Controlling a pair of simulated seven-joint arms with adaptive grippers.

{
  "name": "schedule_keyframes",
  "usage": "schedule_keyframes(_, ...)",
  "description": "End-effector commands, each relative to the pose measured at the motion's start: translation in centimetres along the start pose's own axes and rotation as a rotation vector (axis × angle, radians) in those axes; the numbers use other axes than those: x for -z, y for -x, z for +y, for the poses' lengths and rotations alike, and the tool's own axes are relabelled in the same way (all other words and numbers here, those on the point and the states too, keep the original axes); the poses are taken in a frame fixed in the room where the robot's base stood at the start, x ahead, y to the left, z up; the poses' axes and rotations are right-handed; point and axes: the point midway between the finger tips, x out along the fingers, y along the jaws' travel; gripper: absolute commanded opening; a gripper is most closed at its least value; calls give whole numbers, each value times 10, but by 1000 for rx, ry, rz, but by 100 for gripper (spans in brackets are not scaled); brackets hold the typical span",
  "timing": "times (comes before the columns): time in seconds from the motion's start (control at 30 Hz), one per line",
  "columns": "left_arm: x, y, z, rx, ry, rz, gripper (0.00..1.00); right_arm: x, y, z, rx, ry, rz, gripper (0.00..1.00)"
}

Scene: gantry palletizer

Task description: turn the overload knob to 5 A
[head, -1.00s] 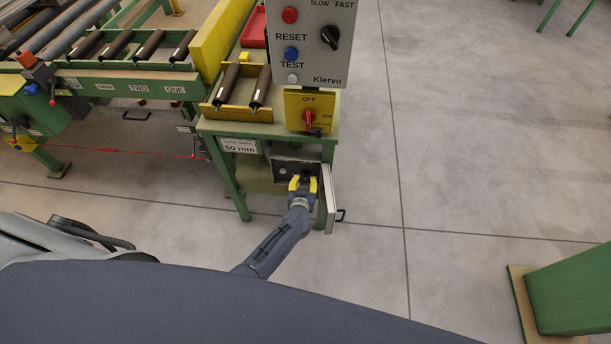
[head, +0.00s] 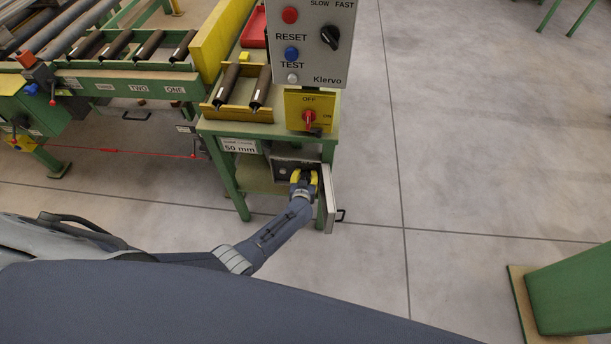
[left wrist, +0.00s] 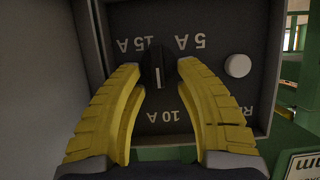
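The overload knob (left wrist: 157,66) is dark, with a pale line along its grip, and sits on the grey panel in the left wrist view. That view shows the labels upside down: 15 A (left wrist: 138,44) upper left of the knob, 5 A (left wrist: 190,42) upper right, 10 A (left wrist: 165,116) below. The pale line runs about vertically; which end points is hard to tell. My left gripper (left wrist: 160,72) is open, its yellow fingers on either side of the knob with no clear contact. In the head view my left gripper (head: 304,178) reaches into the box and hides the knob. My right gripper is not visible.
A white button (left wrist: 238,66) sits beside the 5 A label. The box's open door (head: 329,198) stands just right of my gripper. The red main switch (head: 308,118) and the control panel (head: 310,60) are above. Open floor (head: 470,180) lies to the right.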

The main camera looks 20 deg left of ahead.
Motion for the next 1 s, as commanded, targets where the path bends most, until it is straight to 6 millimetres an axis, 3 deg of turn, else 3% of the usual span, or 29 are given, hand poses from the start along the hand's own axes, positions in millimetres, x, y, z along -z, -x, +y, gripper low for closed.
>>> schedule_keyframes(0.03,0,0,0,0,0,0,34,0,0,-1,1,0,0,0)
schedule_keyframes(0.33,0,0,0,0,0,0,0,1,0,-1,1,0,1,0)
schedule_keyframes(1.0,0,0,-3,-35,86,0,0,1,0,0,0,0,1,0)
